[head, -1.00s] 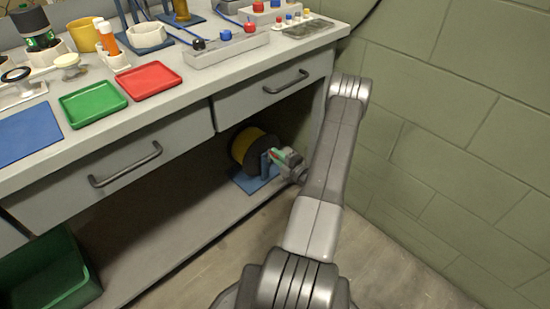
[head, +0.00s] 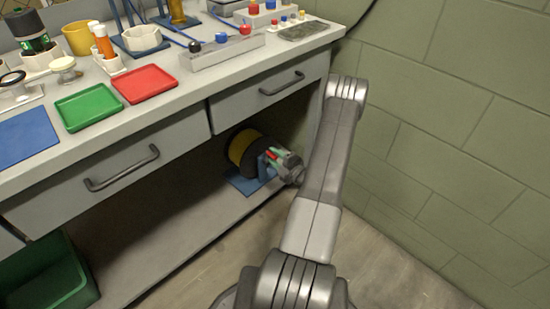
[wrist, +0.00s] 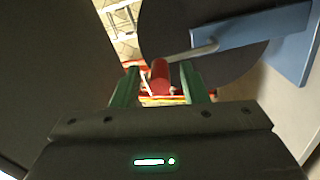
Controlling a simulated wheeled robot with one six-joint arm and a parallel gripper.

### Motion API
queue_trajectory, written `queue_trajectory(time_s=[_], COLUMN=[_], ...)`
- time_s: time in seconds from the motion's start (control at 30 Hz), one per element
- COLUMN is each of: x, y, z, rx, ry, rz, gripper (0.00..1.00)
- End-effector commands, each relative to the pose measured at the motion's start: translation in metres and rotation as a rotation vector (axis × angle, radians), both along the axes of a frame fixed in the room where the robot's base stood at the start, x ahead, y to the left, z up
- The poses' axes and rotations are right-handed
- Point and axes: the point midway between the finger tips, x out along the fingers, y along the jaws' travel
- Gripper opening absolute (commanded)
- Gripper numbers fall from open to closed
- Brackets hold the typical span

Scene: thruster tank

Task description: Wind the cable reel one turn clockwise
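The cable reel (head: 243,149), with yellow cable between dark round flanges, stands on a blue stand (head: 240,183) on the shelf under the bench. In the wrist view, the dark flange (wrist: 240,68) fills the upper right, with a blue stand part (wrist: 265,27) across it. A thin metal crank arm (wrist: 192,52) runs to a red handle (wrist: 160,77). My gripper (wrist: 159,80) has its green fingers on either side of this handle, with visible gaps, so it is open around it. In the head view, my gripper (head: 272,157) is at the reel's right side.
Closed drawers with handles (head: 122,168) hang above the open shelf. A green bin (head: 48,272) stands at lower left. The green block wall (head: 440,130) is close to the right of my arm. The shelf left of the reel is clear.

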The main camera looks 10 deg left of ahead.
Motion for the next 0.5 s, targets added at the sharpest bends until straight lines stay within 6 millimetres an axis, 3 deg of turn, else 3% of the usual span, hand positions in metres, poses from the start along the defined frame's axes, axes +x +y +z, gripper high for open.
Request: queue_trajectory(time_s=[0.23, 0.5], x=[-0.012, -0.050], y=[-0.017, -0.066], z=[0.001, 0.002], rx=[0.001, 0.001], ry=[0.003, 0.003], rz=[-0.003, -0.005], gripper=[0.40, 0.40])
